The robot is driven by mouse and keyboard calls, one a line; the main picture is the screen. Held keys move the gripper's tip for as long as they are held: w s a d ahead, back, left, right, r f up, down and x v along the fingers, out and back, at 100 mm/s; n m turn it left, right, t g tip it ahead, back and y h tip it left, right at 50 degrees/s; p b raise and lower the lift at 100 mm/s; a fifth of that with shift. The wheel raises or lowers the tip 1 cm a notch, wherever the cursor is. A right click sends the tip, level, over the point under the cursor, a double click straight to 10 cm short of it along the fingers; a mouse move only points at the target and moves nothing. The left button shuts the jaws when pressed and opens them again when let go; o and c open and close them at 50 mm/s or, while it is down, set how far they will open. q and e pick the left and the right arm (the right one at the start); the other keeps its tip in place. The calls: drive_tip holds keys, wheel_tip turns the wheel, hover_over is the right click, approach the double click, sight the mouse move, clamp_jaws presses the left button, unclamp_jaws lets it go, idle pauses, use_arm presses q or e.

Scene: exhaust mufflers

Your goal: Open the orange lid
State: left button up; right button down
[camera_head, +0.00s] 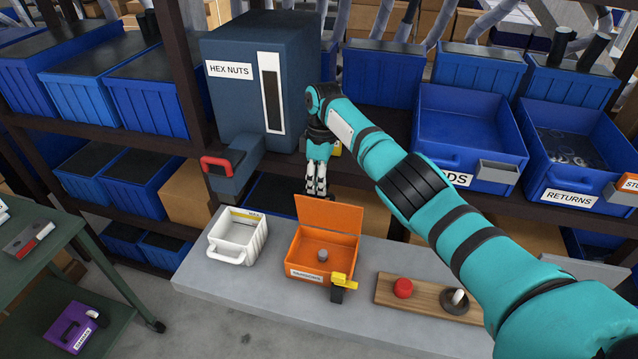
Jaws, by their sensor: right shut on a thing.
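The orange box (296,262) stands on the grey bench, with a white label on its front. Its orange lid (330,216) stands raised at the back edge, so the inside is open to view. A small grey piece (322,255) lies inside. A yellow and black latch or clamp (342,285) is at the box's front right. My right gripper (317,189) reaches in from the right and is shut at the lid's top edge. The exact contact is small and partly hidden behind the lid. My left gripper is not in view.
A white bin (240,237) stands left of the box on the bench (215,287). A wooden board (425,298) with a red knob (403,288) lies to the right. The hex nuts dispenser (232,95) and blue bins (468,130) stand behind. The bench front is clear.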

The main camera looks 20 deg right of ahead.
drive_tip(key=c, duration=1.5)
unclamp_jaws()
drive_tip(key=shift+s+f, duration=0.25)
drive_tip(key=shift+f, duration=0.8)
drive_tip(key=shift+o, duration=0.8)
drive_tip(key=shift+w+f, duration=0.15)
drive_tip(key=shift+w, duration=0.1)
drive_tip(key=shift+r, duration=0.45)
wheel_tip(320, 180, up, 11)
drive_tip(key=w+d, duration=0.1)
drive_tip(key=w, duration=0.1)
drive_tip(key=shift+d+r, duration=0.15)
drive_tip(key=shift+r, duration=0.05)
